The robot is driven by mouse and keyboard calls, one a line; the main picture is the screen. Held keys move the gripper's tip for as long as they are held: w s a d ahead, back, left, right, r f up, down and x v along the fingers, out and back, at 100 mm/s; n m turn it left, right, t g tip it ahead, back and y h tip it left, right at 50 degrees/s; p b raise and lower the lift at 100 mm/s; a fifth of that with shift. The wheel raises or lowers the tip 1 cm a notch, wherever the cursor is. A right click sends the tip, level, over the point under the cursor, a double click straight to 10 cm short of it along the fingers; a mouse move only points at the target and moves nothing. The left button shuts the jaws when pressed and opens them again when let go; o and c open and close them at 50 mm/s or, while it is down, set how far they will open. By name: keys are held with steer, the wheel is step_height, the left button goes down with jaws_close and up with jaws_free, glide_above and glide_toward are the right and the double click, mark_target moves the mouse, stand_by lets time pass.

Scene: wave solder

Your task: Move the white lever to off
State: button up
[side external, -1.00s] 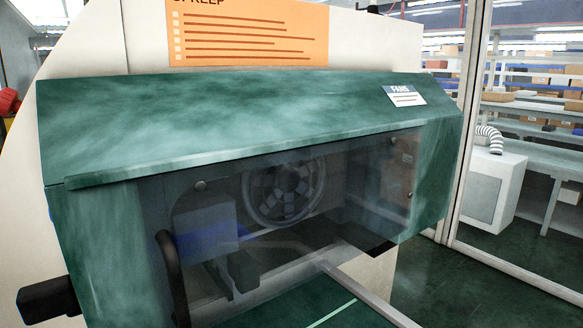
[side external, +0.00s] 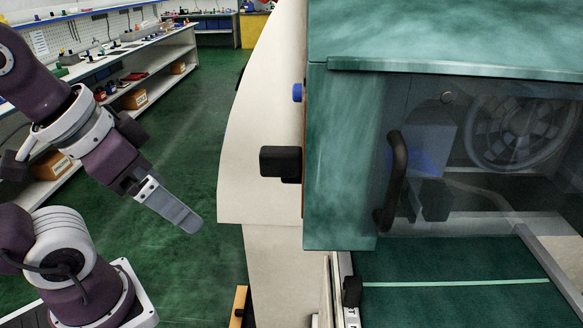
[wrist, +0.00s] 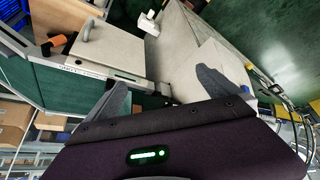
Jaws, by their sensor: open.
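I cannot make out the white lever for certain in either view. A small white part (wrist: 148,23) stands at the top of the wrist view and may be it; its setting is unclear. A grey handle-like piece (wrist: 88,28) rises from a pale panel (wrist: 100,55) to its left. My gripper (side external: 182,212) points down and right in the side view, left of the machine and apart from it. In the wrist view my gripper (wrist: 168,86) has its two fingers spread wide with nothing between them.
The green hood (side external: 440,35) covers the machine's right side, with a dark curved handle (side external: 395,180) on its front. A black block (side external: 281,163) sticks out leftward from the machine. Shelved benches (side external: 125,80) stand behind. Open green floor lies between my gripper and the machine.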

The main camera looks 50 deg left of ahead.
step_height(320, 180, up, 10)
steer(key=shift+w+f, duration=0.1)
steer(key=shift+f, duration=0.15)
steer(key=c, duration=1.1)
step_height(320, 180, up, 17)
steer(key=w+a+r+n+t+y, duration=0.35)
steer(key=w+a+r+y, duration=0.2)
steer(key=w+a, duration=0.4)
steer(key=w+a+r+n+t+y, duration=0.2)
steer(key=w+a+r+t+y, duration=0.25)
steer(key=w+a+r, duration=0.4)
steer(key=w+r+m+t+h, duration=0.5)
steer(key=w+m+t+h, duration=0.1)
steer(key=w+m+t, duration=0.25)
steer(key=d+f+m+g+h, duration=0.1)
steer(key=d+f+m+h, duration=0.6)
steer(key=h, duration=0.4)
steer(key=s+d+f+m+g+h, duration=0.3)
steer(key=s+f+g+h, duration=0.1)
steer(key=s+f+g, duration=0.2)
steer(key=s+d+f+m+g+h, duration=0.25)
steer(key=s+f+g+h, duration=0.2)
steer(key=f, duration=0.25)
step_height(320, 180, down, 28)
steer(key=g, duration=0.1)
steer(key=shift+m+y, duration=0.25)
steer(key=shift+m, duration=0.2)
steer(key=x, duration=0.6)
steer(key=shift+d+f, duration=0.25)
steer(key=shift+d, duration=0.15)
